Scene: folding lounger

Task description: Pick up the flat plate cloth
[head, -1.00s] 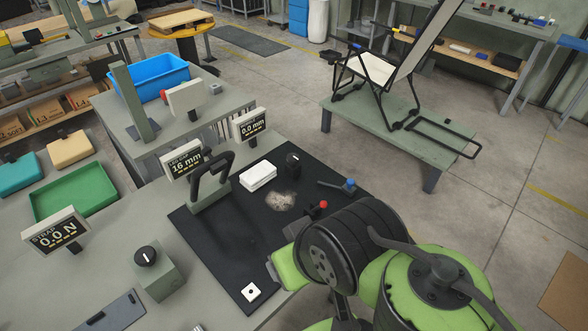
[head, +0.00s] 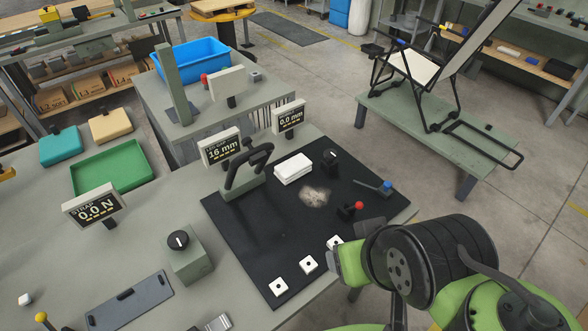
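A white, flat, folded-looking block (head: 293,168) lies on the black mat (head: 250,245), just right of a dark handle-shaped fixture (head: 247,172). It may be the cloth, but I cannot tell for sure. A pale, speckled patch (head: 314,196) lies on the mat just in front of it. My green and black arm fills the lower right and covers the mat's right front edge. My gripper's fingers do not show, and nothing visible touches the white block.
Small white squares (head: 308,264) line the mat's front. Displays (head: 220,148) stand behind. A green tray (head: 112,169) is at left; a folding lounger (head: 430,75) stands beyond.

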